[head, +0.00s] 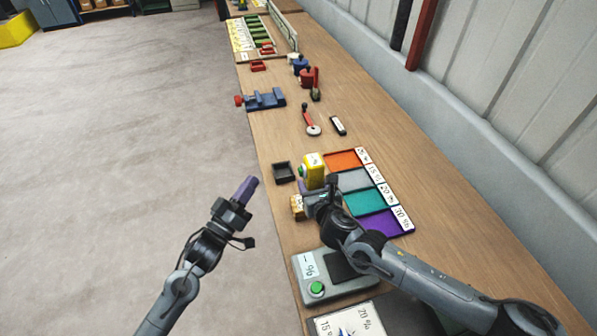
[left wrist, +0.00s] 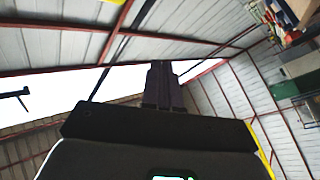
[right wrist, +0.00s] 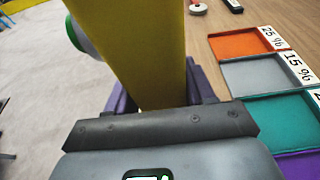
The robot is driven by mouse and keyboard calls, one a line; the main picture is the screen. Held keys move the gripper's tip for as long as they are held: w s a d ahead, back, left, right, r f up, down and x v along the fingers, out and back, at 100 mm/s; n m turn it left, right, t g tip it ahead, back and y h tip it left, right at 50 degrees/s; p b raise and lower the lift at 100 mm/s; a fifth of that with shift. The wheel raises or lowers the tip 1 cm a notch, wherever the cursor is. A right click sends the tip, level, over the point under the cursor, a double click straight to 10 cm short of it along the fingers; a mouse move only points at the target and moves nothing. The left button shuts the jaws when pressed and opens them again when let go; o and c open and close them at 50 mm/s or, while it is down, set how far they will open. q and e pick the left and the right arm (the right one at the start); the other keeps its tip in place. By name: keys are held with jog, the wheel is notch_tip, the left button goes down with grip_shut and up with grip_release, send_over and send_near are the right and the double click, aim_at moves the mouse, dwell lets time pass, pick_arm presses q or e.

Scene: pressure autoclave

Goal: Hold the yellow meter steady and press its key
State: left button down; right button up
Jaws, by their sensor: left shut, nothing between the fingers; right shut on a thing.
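The yellow meter (head: 313,168) is upright over the table's near part, left of the coloured tray. My right gripper (head: 314,187) is shut on it from the near side. In the right wrist view the yellow body (right wrist: 145,50) is between the purple fingers, and a round green-and-white key (right wrist: 76,36) sticks out of its left side. I cannot tell whether the meter's base touches the table. My left gripper (head: 248,187) is shut and empty, left of the meter and apart from it, beyond the table edge. Its closed fingers (left wrist: 163,88) also show in the left wrist view.
A small black tray (head: 283,172) stands left of the meter. The tray with coloured compartments (head: 411,231) lies to the right. A grey device with a green button (head: 311,271) and a labelled card (head: 348,322) are nearer. A blue vise (head: 265,98) stands further back.

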pick_arm(q)
jog(key=w+d, duration=0.3)
jog(key=d, duration=0.5)
dwell(0.4)
jog(key=shift+d, duration=0.2)
dwell(1.8)
jog(key=shift+w+d, duration=0.15)
jog(key=shift+d, duration=0.15)
jog(key=shift+w+d, duration=0.2)
jog(key=shift+d, duration=0.3)
dwell(0.9)
jog(key=shift+a, duration=0.1)
jog(key=shift+s+a, duration=0.35)
jog(key=shift+a, duration=0.4)
jog(key=shift+a, duration=0.15)
jog(key=shift+s+a, duration=0.3)
jog(key=shift+a, duration=0.45)
jog(key=shift+s+a, duration=0.25)
jog(key=shift+a, duration=0.5)
jog(key=shift+s+a, duration=0.3)
jog(key=shift+a, duration=0.45)
